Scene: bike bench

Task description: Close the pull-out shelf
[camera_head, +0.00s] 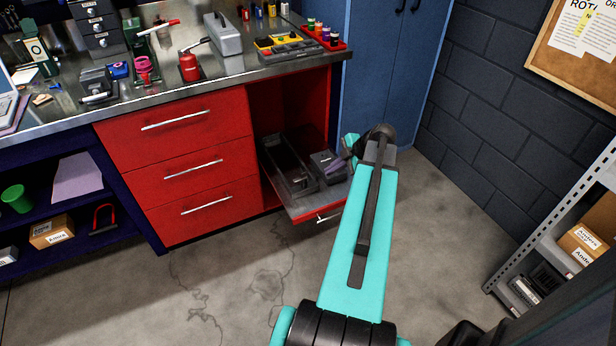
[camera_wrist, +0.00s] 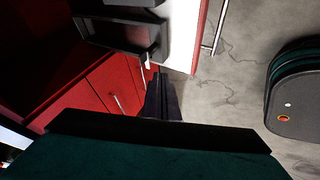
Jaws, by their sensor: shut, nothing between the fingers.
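The pull-out shelf (camera_head: 303,208) sticks out from the lower part of the red cabinet's open bay, with a red front edge and a light bar handle (camera_head: 328,217). Its pale surface also shows in the wrist view (camera_wrist: 183,35), with the handle (camera_wrist: 219,30) to its right. A long dark tray (camera_head: 287,165) and a smaller grey box (camera_head: 326,165) sit on it. My gripper (camera_head: 342,160) is above the shelf's right part, beside the box. In the wrist view my dark fingers (camera_wrist: 162,97) are together and empty. Whether they touch anything is unclear.
Three red drawers (camera_head: 195,168) are closed left of the bay. A blue locker (camera_head: 378,70) stands behind right. The steel benchtop (camera_head: 235,72) above holds tools and paint pots. A metal rack (camera_head: 535,235) is at the right. The concrete floor before the shelf is clear.

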